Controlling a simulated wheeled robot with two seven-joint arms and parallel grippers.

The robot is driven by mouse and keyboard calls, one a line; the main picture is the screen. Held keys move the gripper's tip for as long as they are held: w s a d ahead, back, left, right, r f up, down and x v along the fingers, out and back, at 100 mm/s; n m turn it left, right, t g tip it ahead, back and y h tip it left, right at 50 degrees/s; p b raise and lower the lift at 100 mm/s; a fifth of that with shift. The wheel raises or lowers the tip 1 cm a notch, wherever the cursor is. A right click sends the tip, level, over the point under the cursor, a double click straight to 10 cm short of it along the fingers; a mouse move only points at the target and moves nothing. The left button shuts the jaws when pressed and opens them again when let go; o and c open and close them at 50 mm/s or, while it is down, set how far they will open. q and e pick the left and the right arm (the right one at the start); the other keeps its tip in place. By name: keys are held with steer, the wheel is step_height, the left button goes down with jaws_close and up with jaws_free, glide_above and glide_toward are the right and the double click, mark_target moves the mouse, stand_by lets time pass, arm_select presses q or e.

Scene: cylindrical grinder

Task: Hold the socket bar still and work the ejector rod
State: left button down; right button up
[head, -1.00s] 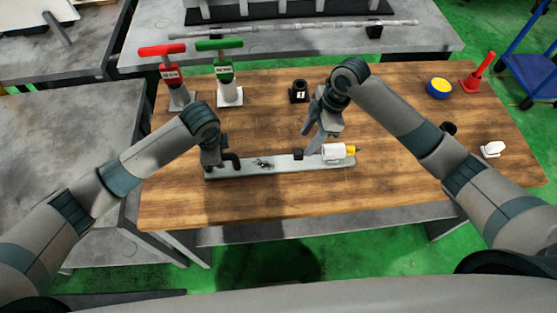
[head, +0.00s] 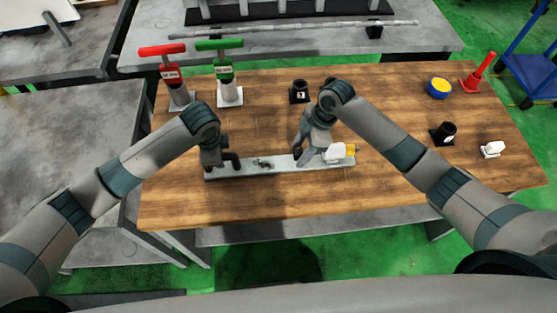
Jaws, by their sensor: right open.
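The socket bar (head: 283,163) is a long light-grey bar lying near the front of the wooden table. A small dark metallic piece (head: 264,163) sits on its middle. A white block with a yellow end (head: 336,153) sits at its right end; I cannot tell whether it belongs to the ejector rod. My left gripper (head: 222,168) is down at the bar's left end; its grip is too small to tell. My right gripper (head: 308,158) is open, low over the bar just left of the white block, and hides a black block there.
Red-handled (head: 172,75) and green-handled (head: 224,72) tools stand in holders at the back left. A black socket (head: 299,92) stands behind the bar. A yellow-blue round item (head: 439,88), a red piece (head: 477,76), a black holder (head: 443,134) and a white item (head: 492,149) are at right.

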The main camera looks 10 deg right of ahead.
steer(key=shift+x, duration=1.15)
steer(key=shift+c, duration=0.6)
jaws_close()
